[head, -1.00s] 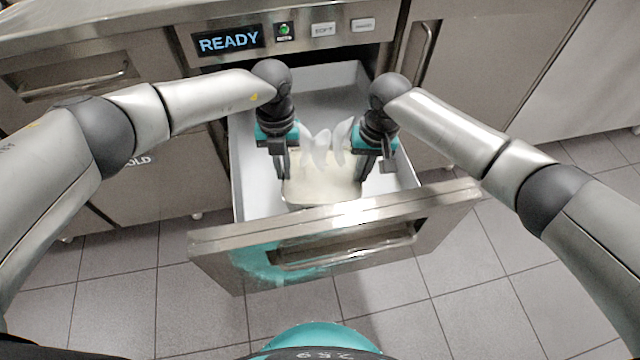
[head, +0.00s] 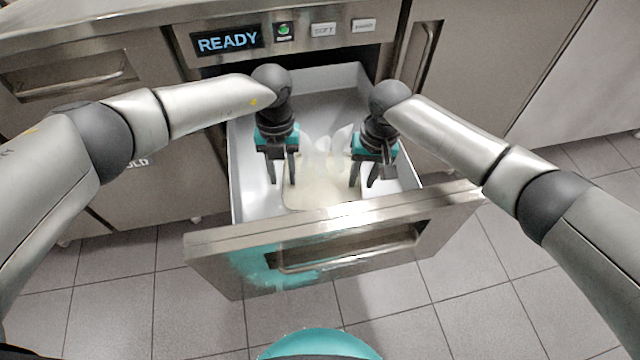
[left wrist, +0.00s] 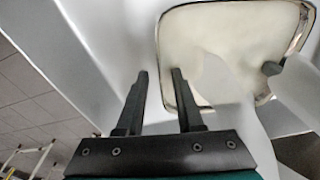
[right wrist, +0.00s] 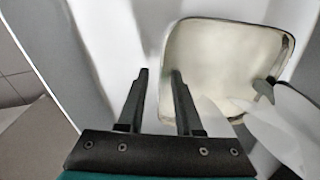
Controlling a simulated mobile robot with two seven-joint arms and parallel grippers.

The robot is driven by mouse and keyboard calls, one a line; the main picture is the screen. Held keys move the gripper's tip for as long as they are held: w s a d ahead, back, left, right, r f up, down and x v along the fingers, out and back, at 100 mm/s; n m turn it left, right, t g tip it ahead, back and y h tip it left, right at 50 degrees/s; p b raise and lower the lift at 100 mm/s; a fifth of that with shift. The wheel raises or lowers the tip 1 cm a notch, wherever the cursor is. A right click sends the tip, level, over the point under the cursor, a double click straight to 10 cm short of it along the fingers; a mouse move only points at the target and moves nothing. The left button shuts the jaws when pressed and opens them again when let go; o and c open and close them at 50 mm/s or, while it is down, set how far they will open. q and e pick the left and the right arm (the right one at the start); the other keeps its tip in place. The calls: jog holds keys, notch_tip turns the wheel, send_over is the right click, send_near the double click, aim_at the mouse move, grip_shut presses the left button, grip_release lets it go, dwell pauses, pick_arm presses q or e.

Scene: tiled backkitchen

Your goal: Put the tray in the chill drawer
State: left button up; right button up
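The tray (head: 322,188), pale cream with a thin metal rim, lies inside the open chill drawer (head: 240,200). It also shows in the left wrist view (left wrist: 215,45) and the right wrist view (right wrist: 220,50). My left gripper (head: 282,183) is at the tray's left side, its two fingers apart with nothing between them. My right gripper (head: 364,184) is at the tray's right side, also with fingers apart and empty. White curved shapes (head: 325,145) show at the tray's far part, between the grippers. The drawer front partly hides the tray's near edge.
The drawer front (head: 340,240) with its bar handle stands out from the counter over the tiled floor. Above the drawer is a panel with a READY display (head: 228,41) and several buttons. Closed cabinets flank it on both sides.

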jog(key=shift+r, duration=0.2)
pick_arm(q)
notch_tip(320, 180, up, 12)
jog(key=w, duration=0.1)
jog(key=shift+w+f, duration=0.2)
jog(key=shift+f, duration=0.05)
pick_arm(e)
notch_tip(320, 180, up, 12)
jog(key=d, duration=0.1)
jog(key=shift+f, duration=0.15)
